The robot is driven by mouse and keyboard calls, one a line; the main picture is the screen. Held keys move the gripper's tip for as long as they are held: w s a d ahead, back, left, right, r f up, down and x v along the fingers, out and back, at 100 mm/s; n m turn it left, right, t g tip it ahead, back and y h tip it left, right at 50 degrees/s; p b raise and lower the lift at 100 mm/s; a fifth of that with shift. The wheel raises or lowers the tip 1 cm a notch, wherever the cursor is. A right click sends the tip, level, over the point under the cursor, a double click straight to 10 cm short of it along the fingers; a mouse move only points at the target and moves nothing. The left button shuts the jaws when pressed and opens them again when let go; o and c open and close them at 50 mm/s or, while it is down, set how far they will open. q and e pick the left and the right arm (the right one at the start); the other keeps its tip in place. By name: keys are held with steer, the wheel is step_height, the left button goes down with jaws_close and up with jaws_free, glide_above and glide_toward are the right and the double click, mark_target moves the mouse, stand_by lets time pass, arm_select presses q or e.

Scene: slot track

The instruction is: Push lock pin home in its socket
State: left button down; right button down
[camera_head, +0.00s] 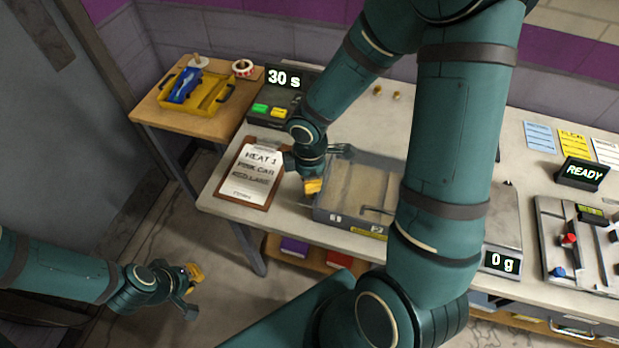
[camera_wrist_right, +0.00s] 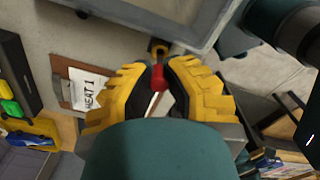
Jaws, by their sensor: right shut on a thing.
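My right gripper (camera_head: 312,187) is at the left end of the grey open-topped box (camera_head: 345,222) on the bench. In the right wrist view its yellow fingers (camera_wrist_right: 158,85) are shut on a small red-headed piece (camera_wrist_right: 158,77), which looks like the lock pin. A pale thin shaft (camera_wrist_right: 153,104) shows below the red head. A small dark and yellow fitting (camera_wrist_right: 158,48), possibly the socket, sits at the box edge just beyond the red head. I cannot tell how deep the pin sits. My left gripper (camera_head: 193,290) is open and empty, low over the floor.
A clipboard (camera_head: 247,176) lies left of the box, with a timer (camera_head: 278,100) behind it. A yellow toolbox (camera_head: 210,95) stands on a side table. A scale (camera_head: 502,262), a READY sign (camera_head: 582,174) and a slotted panel (camera_head: 570,235) are at right. My right arm hides mid-bench.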

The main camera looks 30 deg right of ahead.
steer(key=shift+f+b, duration=1.35)
steer(key=shift+f, duration=0.1)
stand_by(0.5)
steer(key=c, duration=1)
jaws_free()
steer(key=shift+r, duration=0.1)
step_height(320, 180, up, 12)
